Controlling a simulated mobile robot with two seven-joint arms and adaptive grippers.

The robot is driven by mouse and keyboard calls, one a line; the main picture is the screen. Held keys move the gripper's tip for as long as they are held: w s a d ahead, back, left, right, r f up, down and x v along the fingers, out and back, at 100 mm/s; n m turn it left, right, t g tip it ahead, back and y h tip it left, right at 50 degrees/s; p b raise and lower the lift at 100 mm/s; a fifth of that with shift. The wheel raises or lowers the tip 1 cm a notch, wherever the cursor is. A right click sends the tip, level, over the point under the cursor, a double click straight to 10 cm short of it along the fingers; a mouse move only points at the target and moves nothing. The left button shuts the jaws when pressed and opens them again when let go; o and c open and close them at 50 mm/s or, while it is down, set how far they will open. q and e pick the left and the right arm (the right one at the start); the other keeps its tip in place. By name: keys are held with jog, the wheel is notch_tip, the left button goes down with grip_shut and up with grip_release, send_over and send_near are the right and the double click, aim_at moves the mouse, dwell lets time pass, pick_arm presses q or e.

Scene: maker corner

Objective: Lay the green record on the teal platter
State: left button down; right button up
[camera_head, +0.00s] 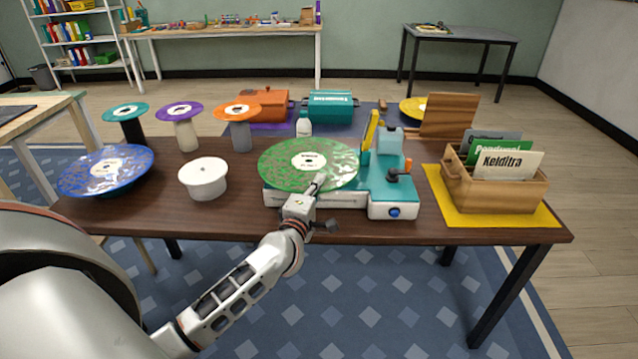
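The green record (285,170), speckled with a white label, is over the left part of the white and teal turntable (380,188). It looks about level. The teal platter is hidden under the record, so I cannot tell whether the two touch. My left gripper (319,184) is at the record's front edge, with one finger over its top face. The other finger is hidden, and the gripper appears shut on the record's rim. My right gripper is not in view.
A blue record (105,170) and a white round stand (203,180) are at left. Three discs on posts, teal (126,112), purple (180,112) and orange (238,112), stand behind. A wooden record crate (495,195) is at right. A small white bottle (304,127) stands behind the green record.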

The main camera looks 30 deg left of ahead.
pick_arm(q)
jog(key=shift+f, duration=0.4)
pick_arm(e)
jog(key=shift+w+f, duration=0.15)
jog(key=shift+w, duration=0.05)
pick_arm(q)
jog(key=c, duration=2.5)
grip_release()
jog(key=shift+c, duration=0.2)
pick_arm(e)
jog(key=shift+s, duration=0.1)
pick_arm(q)
jog(key=shift+v, duration=1.2)
jog(key=p+v, duration=0.2)
jog(key=v, duration=0.6)
jog(key=shift+s, duration=0.3)
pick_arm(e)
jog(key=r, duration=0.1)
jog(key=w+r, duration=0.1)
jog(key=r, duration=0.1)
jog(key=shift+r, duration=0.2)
